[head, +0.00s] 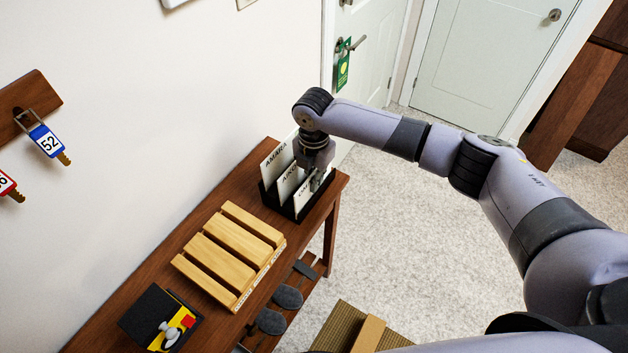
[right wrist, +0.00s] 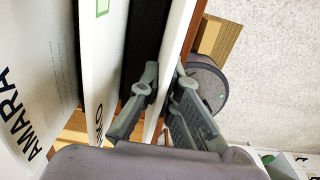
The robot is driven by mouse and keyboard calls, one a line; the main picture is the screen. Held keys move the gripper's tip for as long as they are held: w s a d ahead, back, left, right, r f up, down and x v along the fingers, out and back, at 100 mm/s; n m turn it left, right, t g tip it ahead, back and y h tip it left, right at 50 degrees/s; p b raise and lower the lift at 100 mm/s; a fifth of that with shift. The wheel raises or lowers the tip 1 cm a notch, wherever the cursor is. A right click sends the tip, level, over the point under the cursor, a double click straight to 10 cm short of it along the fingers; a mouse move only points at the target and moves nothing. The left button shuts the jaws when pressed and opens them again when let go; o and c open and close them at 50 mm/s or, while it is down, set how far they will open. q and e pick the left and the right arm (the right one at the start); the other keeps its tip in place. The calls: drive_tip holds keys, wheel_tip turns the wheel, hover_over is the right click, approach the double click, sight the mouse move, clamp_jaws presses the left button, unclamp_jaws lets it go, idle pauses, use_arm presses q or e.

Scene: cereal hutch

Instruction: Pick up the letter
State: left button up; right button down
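A black letter rack (head: 269,199) stands at the far end of the wooden table and holds upright white letters. The rear letter (head: 276,160) reads AMARA, and its face fills the left of the right wrist view (right wrist: 25,110). A middle letter (head: 288,183) stands in front of it, its name partly hidden. My right gripper (head: 318,183) is down at the front letter (head: 302,198), fingers pointing downward. In the right wrist view the fingers (right wrist: 166,78) are on either side of the front letter's white panel (right wrist: 177,40); firm contact is unclear. My left gripper is out of view.
A slatted wooden rack (head: 230,250) and a black-yellow switch box (head: 165,320) sit nearer on the table (head: 110,333). Dark slippers (head: 288,297) lie on a lower shelf. A wall borders the table's left; open carpet (head: 390,240) lies to the right.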

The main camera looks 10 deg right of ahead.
wheel_tip(320, 180, up, 20)
drive_tip(key=b, duration=0.3)
drive_tip(key=shift+f, duration=0.2)
drive_tip(key=c, duration=2.4)
unclamp_jaws()
